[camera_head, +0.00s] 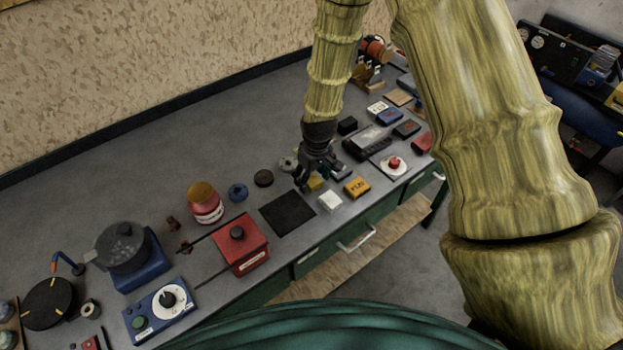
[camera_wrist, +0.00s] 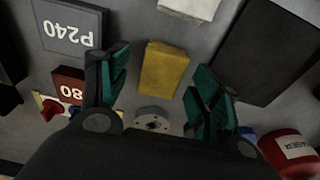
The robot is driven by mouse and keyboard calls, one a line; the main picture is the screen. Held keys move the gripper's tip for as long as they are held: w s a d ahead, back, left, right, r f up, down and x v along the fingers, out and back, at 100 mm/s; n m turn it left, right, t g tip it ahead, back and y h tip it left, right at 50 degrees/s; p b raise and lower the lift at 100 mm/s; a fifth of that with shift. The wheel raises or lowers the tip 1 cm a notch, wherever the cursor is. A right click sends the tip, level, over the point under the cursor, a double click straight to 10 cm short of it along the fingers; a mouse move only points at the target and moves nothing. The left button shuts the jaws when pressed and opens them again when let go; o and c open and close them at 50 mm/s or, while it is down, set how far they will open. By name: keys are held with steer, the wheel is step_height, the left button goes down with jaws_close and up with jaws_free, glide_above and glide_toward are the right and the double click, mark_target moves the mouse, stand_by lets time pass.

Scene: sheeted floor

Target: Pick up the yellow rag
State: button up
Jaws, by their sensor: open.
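The yellow rag (camera_wrist: 165,68) is a small folded block lying flat on the grey workbench. In the wrist view it lies between the two fingers of my gripper (camera_wrist: 160,92), which are spread on either side of it and look apart from it. In the head view my gripper (camera_head: 316,182) points down over the bench, and a bit of the yellow rag (camera_head: 316,183) shows beside the fingers; the rest is hidden behind them. My gripper holds nothing.
A black mat (camera_head: 287,213) and a white block (camera_head: 330,201) lie close by. A yellow labelled block (camera_head: 356,187) is to the right. In the wrist view a grey P240 block (camera_wrist: 70,28) is near the left finger, and a round metal disc (camera_wrist: 152,121) sits near the rag.

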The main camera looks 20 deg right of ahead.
steer(key=shift+f, duration=0.25)
steer(key=c, duration=1.1)
steer(key=shift+r, duration=0.1)
steer(key=shift+w+r+b, duration=0.1)
steer(key=shift+r+b, duration=0.85)
steer(key=shift+r, duration=0.45)
steer(key=s+b, duration=0.1)
steer(key=s, duration=0.4)
steer(key=s+d+r+b, duration=0.1)
steer(key=s+b, duration=0.1)
steer(key=s, duration=0.3)
steer(key=s+r+b, duration=0.1)
steer(key=s+b, duration=0.1)
steer(key=s, duration=0.4)
steer(key=shift+d, duration=0.25)
